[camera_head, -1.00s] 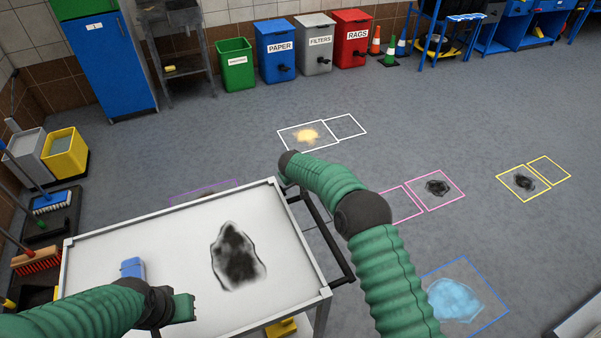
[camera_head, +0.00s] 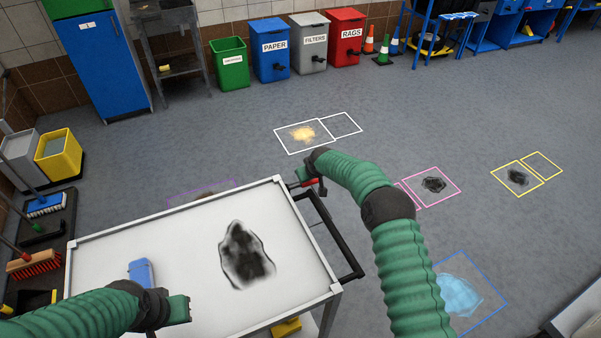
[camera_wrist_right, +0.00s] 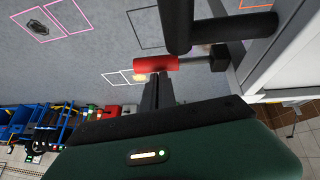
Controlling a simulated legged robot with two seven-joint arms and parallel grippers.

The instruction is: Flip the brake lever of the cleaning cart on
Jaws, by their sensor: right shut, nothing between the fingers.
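The cleaning cart (camera_head: 100,238) has a white top with a black handle rail (camera_head: 335,235) on its right side. The red brake lever (camera_head: 309,182) shows at the cart's far right corner, and as a red cylinder on a dark stem in the right wrist view (camera_wrist_right: 155,64). My right gripper (camera_head: 303,174) is at the lever. In the wrist view its dark fingers (camera_wrist_right: 157,88) are shut and empty, their tips close to the red grip; I cannot tell whether they touch. My left gripper (camera_head: 187,308) is over the cart's near side; its finger opening is unclear.
A blue object (camera_head: 141,272) and a dark stain (camera_head: 244,254) are on the cart top. The black rail stands close to the lever and my right gripper. Bins line the back wall. The floor beyond the cart is mostly clear, with marked stain squares.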

